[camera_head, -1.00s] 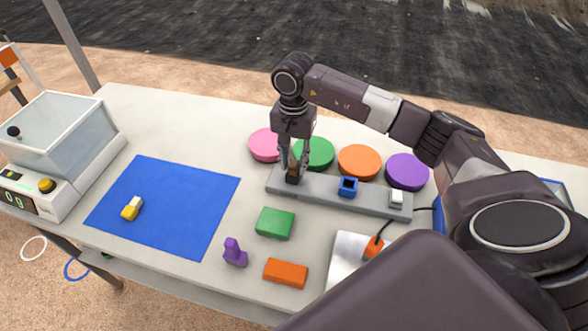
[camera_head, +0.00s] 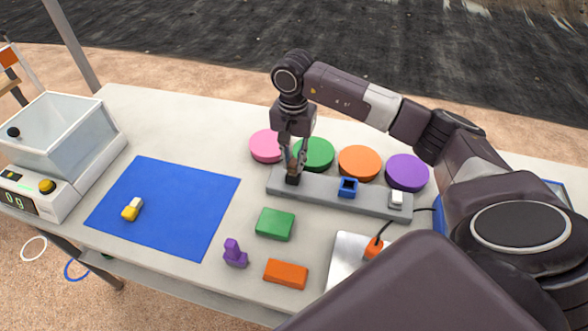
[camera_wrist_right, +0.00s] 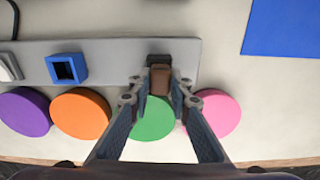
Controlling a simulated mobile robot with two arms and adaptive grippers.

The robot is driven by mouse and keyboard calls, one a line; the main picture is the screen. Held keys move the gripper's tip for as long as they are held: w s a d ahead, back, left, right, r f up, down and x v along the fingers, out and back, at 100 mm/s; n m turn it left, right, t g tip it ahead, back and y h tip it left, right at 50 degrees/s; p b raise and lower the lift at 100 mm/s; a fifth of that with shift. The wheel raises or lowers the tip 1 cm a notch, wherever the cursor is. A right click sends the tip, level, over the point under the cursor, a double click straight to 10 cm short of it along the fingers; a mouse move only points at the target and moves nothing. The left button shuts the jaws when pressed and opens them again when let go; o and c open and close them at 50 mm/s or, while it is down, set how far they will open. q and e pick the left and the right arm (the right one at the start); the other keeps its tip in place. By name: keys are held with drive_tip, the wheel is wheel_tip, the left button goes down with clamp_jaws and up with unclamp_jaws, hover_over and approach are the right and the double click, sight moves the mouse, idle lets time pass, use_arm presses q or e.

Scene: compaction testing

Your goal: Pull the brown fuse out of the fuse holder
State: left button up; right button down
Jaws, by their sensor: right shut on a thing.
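The brown fuse (camera_wrist_right: 160,80) stands in a black holder (camera_head: 292,180) at the left end of the grey fuse strip (camera_head: 322,194). In the wrist view the black holder (camera_wrist_right: 158,60) shows at the fuse's far side. My right gripper (camera_head: 292,166) points down over the fuse, with its two fingers pressed on either side of it, and is shut on it. The fingers hide much of the fuse in the head view. The fuse appears still in the holder. My left gripper is not in view.
The strip also carries a blue socket (camera_head: 348,188) with a dark opening and a white piece (camera_head: 396,199). Pink (camera_head: 265,146), green (camera_head: 315,153), orange (camera_head: 359,162) and purple (camera_head: 406,171) discs lie close behind it. A blue mat (camera_head: 185,220) with a yellow-and-white piece (camera_head: 132,209) lies left.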

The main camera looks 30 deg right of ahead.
sight(294, 162)
drive_tip(key=shift+r, duration=0.45)
drive_tip(key=shift+r+p, duration=1.3)
drive_tip(key=shift+r, duration=0.95)
drive_tip(key=shift+s, duration=0.1)
